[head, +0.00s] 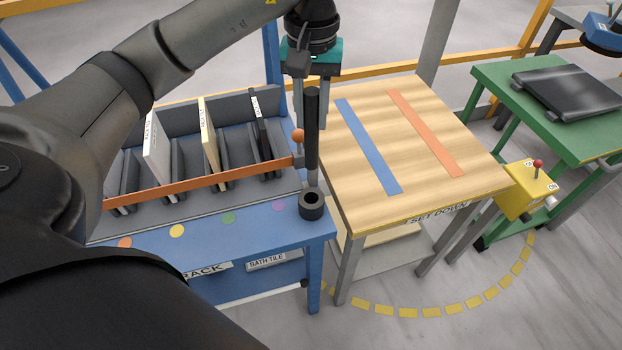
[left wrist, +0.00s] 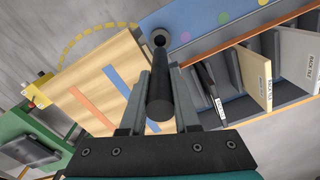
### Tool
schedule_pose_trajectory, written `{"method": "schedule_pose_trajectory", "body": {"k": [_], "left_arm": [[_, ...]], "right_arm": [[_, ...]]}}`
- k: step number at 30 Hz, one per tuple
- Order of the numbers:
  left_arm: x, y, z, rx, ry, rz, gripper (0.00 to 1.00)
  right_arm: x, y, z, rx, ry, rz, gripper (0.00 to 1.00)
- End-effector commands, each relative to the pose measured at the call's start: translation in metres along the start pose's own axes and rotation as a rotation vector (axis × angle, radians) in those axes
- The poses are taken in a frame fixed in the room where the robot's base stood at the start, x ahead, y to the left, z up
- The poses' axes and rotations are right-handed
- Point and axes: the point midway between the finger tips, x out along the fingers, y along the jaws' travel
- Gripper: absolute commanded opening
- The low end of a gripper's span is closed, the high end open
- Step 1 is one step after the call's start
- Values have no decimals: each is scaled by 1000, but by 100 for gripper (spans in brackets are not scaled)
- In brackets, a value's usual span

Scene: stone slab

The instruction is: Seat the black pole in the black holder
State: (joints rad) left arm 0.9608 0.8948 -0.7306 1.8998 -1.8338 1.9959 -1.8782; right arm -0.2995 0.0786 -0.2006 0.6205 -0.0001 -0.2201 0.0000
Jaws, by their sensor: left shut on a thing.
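The black pole (head: 312,130) stands close to upright in my left gripper (head: 312,108), whose fingers are shut on it. The left wrist view shows the pole (left wrist: 159,95) between the two grey fingers (left wrist: 160,100). The black holder (head: 312,207) is a short round cup on the front right corner of the blue rack table. Its dark opening shows and looks empty. The pole's lower end is just above and behind the opening in the head view. In the left wrist view it points close to the holder (left wrist: 160,38), slightly to one side. My right gripper is not in view.
An orange bar (head: 200,184) with a ball end crosses the front of the grey slotted rack (head: 180,120), which holds several tiles. A wooden set-down table (head: 370,120) stands right of the holder. A green table (head: 500,80) and yellow switch box (head: 527,190) are farther right.

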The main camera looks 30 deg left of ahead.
Motion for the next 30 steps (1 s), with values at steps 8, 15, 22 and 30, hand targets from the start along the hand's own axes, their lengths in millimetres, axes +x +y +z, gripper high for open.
{"method": "schedule_pose_trajectory", "body": {"k": [8,15,22,30], "left_arm": [[76,0,1,1,-3,-1,0],[111,0,0,2,1,2,0],[131,0,0,2,-1,1,0],[157,0,0,2,3,2,0]], "right_arm": [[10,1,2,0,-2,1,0],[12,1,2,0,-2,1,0],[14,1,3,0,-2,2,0],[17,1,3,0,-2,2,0]]}}
